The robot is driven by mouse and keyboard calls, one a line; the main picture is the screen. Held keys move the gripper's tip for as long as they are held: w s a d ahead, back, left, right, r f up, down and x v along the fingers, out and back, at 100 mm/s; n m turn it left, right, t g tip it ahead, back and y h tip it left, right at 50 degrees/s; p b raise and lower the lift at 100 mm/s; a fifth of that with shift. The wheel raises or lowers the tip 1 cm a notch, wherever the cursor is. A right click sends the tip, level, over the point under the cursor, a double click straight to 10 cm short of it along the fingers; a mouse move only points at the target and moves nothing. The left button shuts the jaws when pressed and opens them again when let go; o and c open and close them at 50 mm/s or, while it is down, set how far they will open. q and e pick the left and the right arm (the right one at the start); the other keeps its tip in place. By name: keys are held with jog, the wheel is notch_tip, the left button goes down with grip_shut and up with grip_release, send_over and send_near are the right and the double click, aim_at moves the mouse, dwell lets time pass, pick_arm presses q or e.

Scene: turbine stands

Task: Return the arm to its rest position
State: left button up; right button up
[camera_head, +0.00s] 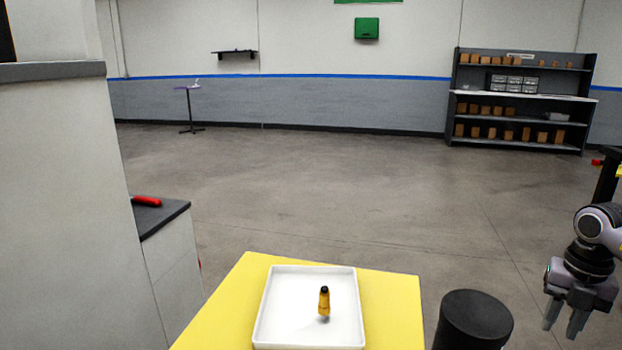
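My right gripper (566,318) hangs at the right edge of the head view, fingers pointing down. Its two fingers are apart with nothing between them. It is to the right of the yellow table and of a black cylinder. My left gripper is not in view. A small yellow and black object (324,302) stands upright in a white tray (262,315), clear of my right gripper.
The tray is on a yellow table (394,300). A black cylinder (474,318) stands between the table and my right gripper. A grey counter (165,217) with a red item (147,201) is at the left. Shelves (519,100) are far back; open floor lies between.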

jog(key=s+a+f+t+y, duration=0.2)
jog(key=a+f+t+y, duration=0.15)
jog(key=a+y, duration=0.45)
jog(key=s+a+f+t+y, duration=0.2)
jog(key=a+f+y, duration=0.25)
jog(key=a, duration=0.75)
jog(key=s+d+f+m+t+h, duration=0.4)
jog(key=s+d+f+m+h, duration=0.8)
jog(key=s+m, duration=0.45)
jog(key=a+f+m+t+y, duration=0.1)
jog(key=a+f+m+y, duration=0.15)
jog(key=a+m, duration=1.1)
notch_tip(320, 180, up, 6)
jog(key=a+n+h+p, duration=0.1)
jog(key=a+n+p, duration=0.1)
jog(key=p, duration=0.6)
jog(key=shift+s+n, duration=0.3)
jog(key=shift+n, duration=0.4)
